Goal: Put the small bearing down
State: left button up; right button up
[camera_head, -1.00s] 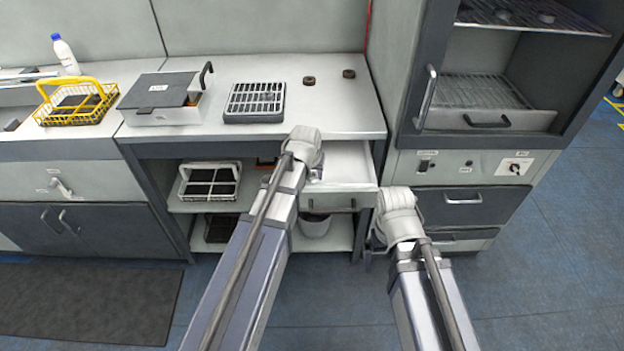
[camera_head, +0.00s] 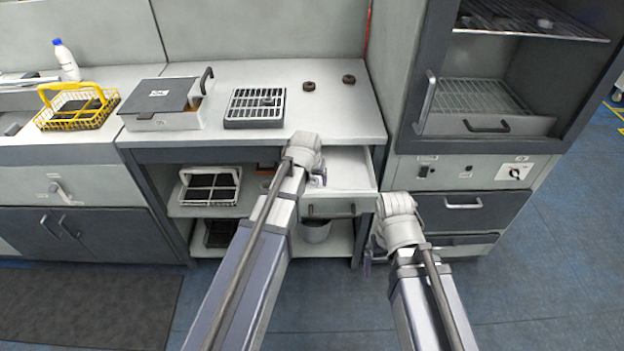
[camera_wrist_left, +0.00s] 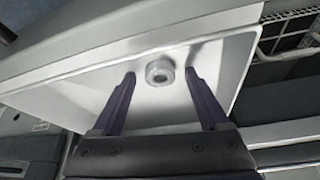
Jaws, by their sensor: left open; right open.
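My left gripper (camera_wrist_left: 160,84) is open, with one finger on either side of the bearing and a gap to each. In the head view my left gripper (camera_head: 318,178) is at the open drawer (camera_head: 350,168) under the bench; the bearing is hidden there. My right gripper (camera_head: 368,262) is low beside the bench's right end, mostly hidden by its own wrist.
Two dark rings (camera_head: 309,85) (camera_head: 349,79) lie on the bench top (camera_head: 330,115). A black rack (camera_head: 255,106), a lidded box (camera_head: 165,112) and a yellow basket (camera_head: 75,115) stand to their left. A cabinet with open shelves (camera_head: 485,97) stands close on the right.

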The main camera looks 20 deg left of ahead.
pick_arm(q)
jog(key=p+v, duration=1.1)
jog(key=v, duration=0.1)
